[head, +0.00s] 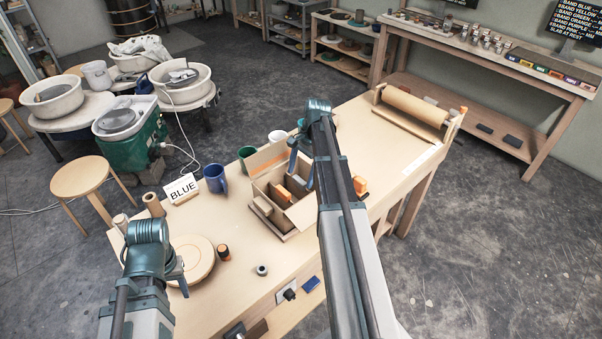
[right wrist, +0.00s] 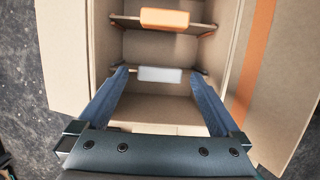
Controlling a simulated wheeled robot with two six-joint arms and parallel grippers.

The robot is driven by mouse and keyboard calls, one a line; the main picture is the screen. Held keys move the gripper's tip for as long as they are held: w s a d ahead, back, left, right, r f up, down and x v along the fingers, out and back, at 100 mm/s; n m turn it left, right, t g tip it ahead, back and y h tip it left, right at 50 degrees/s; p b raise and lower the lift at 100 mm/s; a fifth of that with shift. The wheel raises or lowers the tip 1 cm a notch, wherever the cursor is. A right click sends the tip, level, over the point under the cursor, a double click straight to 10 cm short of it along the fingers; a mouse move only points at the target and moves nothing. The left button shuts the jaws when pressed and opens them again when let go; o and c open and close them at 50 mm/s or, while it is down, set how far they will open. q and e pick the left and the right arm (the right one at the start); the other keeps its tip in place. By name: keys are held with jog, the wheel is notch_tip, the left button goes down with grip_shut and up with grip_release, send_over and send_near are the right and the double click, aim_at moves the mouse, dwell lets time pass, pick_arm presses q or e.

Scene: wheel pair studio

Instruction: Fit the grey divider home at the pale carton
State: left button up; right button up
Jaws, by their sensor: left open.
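The pale carton (head: 268,160) stands open on the wooden table, its flaps spread. It fills most of the right wrist view (right wrist: 75,50). Inside it, the grey divider (right wrist: 160,74) shows by its light grey tab, crosswise between the walls. I cannot tell how deep it sits. A divider with an orange tab (right wrist: 165,18) stands beyond it. My right gripper (head: 300,168) is over the carton. In the right wrist view its fingers (right wrist: 160,76) are apart on either side of the grey tab, with gaps beside it. My left gripper (head: 180,273) is open and empty near the round board.
A BLUE sign (head: 182,189), a blue mug (head: 215,178) and a green mug (head: 246,158) stand left of the carton. A round board (head: 192,258) lies at the near left. A slab roller (head: 412,108) occupies the far end. My right arm hides part of the table.

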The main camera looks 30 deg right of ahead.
jog(key=p+v, duration=1.3)
jog(key=shift+r, duration=0.4)
jog(key=shift+d, duration=0.1)
jog(key=s+a+f+n+h+b, duration=0.1)
jog(key=s+a+f+n+b, duration=0.15)
jog(key=a, duration=0.55)
jog(key=s+a+f+n+b, duration=0.1)
jog(key=a+f+n+b, duration=0.1)
jog(key=a+n, duration=0.35)
jog(key=s+a+f+n+h+b, duration=0.1)
jog(key=s+a+f+b, duration=0.1)
jog(key=a, duration=0.7)
jog(key=s+a+f+n+h+b, duration=0.1)
jog(key=s+a+f+n+b, duration=0.1)
jog(key=s+a+n, duration=0.3)
jog(key=s+a+f+n+h+b, duration=0.1)
jog(key=s+a+f+n+b, duration=0.2)
jog(key=s+a+n, duration=0.3)
jog(key=shift+s+a+f, duration=0.55)
jog(key=shift+a+f, duration=0.05)
jog(key=shift+a, duration=2)
